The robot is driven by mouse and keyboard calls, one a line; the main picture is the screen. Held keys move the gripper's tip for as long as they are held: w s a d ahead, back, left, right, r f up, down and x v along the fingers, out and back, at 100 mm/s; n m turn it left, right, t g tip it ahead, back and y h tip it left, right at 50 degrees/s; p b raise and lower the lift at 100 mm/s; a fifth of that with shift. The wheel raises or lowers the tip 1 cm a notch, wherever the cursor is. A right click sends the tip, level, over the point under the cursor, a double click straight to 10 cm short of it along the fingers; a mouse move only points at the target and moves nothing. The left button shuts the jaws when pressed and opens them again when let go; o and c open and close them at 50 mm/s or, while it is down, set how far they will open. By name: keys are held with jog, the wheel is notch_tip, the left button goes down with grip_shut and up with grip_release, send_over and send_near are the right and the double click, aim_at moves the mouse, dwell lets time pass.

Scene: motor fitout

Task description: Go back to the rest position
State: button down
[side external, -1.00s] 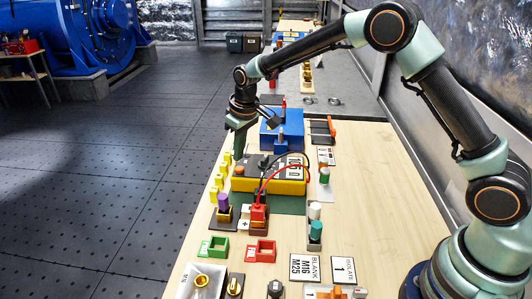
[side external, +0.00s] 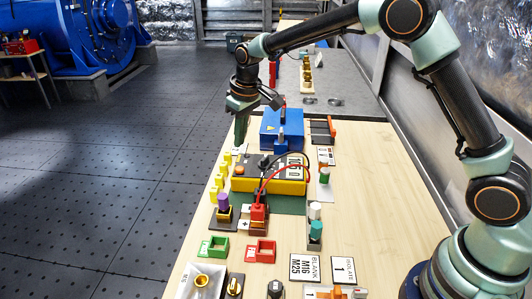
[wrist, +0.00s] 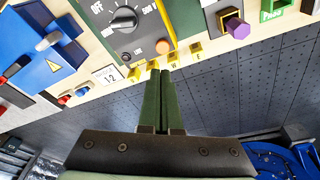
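My gripper (side external: 240,132) hangs above the left edge of the workbench (side external: 352,190), beside and above the yellow tester (side external: 262,182). In the wrist view its two green fingers (wrist: 161,85) lie together with nothing visible between them. Below the fingertips are the row of small yellow lettered blocks (wrist: 172,58) and the bench edge. The gripper touches nothing that I can see.
The blue box (side external: 283,130) stands just right of my gripper. Red and black leads (side external: 283,170) arch over the tester. A purple-topped part (side external: 223,201) and green and red holders (side external: 261,250) stand nearer the camera. The floor to the left is clear.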

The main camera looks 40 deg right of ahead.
jog(key=s+d+r+m+t, duration=0.1)
jog(key=s+d+r, duration=0.2)
jog(key=s+r, duration=0.3)
jog(key=s+d+r+m+t, duration=0.1)
jog(key=s+d+r, duration=0.2)
jog(key=s+r, duration=0.3)
jog(key=s+d+f+m+t, duration=0.1)
jog(key=s+d, duration=0.1)
jog(key=s, duration=1.1)
jog(key=shift+d+f, duration=0.25)
jog(key=shift+d, duration=0.15)
